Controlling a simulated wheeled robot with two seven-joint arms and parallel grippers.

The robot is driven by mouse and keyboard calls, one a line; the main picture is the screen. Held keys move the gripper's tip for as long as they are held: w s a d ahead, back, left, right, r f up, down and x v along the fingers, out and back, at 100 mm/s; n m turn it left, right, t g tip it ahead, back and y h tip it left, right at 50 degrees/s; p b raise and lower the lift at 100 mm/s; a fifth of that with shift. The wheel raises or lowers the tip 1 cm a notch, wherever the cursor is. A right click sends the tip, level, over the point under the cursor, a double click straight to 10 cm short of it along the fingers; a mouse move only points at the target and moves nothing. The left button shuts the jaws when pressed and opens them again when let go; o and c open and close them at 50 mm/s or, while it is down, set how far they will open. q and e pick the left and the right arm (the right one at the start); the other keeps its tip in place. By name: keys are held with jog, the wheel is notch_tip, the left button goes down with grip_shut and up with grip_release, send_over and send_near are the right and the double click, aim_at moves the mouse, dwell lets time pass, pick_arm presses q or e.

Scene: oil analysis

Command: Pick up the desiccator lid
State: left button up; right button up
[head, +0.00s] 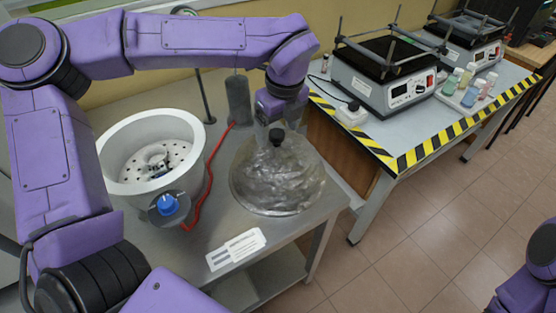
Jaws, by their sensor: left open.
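The desiccator lid (275,182) is a grey, glassy dome with a dark knob on top. It rests on the metal table, right of the white desiccator bowl (118,140), which stands open with a perforated plate inside. My left gripper (277,128) points down right over the lid's knob and is open. The fingers are small and dark here, so I cannot tell whether they are around the knob or just above it. My right gripper is out of view; only a purple part of my right arm shows at the lower right.
A blue stopcock (168,204) sits on the bowl's front, with a red hose (208,185) running behind it. A white label (236,249) lies at the table's front. A second table with striped edges (425,150) holds a shaker (385,80) and several bottles.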

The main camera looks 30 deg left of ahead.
aim_at(277, 155)
pick_arm(q)
jog(key=shift+w+a+f, duration=0.1)
jog(key=shift+w+f, duration=0.05)
jog(key=shift+f, duration=0.65)
jog(key=shift+a+f, duration=0.1)
jog(key=shift+f, duration=0.3)
jog(key=shift+s, duration=0.2)
grip_shut()
jog(key=shift+s+f, duration=0.1)
jog(key=shift+f, duration=0.05)
